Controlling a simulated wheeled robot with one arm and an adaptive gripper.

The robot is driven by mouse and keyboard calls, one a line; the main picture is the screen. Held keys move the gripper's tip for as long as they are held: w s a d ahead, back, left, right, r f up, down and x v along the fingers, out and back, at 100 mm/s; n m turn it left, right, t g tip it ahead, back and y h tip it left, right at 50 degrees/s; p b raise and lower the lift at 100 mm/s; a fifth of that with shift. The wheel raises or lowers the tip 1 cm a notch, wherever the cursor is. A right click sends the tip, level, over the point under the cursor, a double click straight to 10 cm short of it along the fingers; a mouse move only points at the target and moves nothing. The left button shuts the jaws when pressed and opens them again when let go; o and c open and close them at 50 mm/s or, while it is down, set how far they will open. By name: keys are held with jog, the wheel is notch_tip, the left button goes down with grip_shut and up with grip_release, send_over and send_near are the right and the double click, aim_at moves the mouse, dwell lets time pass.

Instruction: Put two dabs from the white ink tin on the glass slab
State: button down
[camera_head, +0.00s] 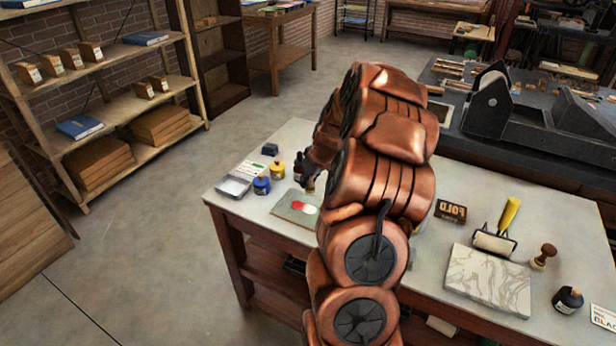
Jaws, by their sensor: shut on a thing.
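The glass slab (284,211) lies flat near the left end of the pale worktable. A red dab (298,204) and a white dab (309,209) show on it, side by side. My arm covers the area to the slab's right. My gripper (310,184) is low, just behind the slab's far edge, partly hidden by my arm. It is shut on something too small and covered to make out. Behind the slab stand a blue tin (262,186) and a yellow tin (277,171).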

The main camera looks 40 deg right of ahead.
aim_at(309, 193)
jog(key=shift+f+p, duration=0.6)
jog(key=shift+f, duration=2.25)
jog(key=shift+f+b, duration=0.45)
jog(key=shift+f, duration=0.05)
jog(key=shift+a+f+b, duration=0.1)
jog(key=shift+f+b, duration=0.1)
jog(key=shift+b, duration=0.4)
dwell(1.8)
jog(key=shift+r, duration=0.15)
jog(key=shift+r+b, duration=0.45)
jog(key=shift+r, duration=3.05)
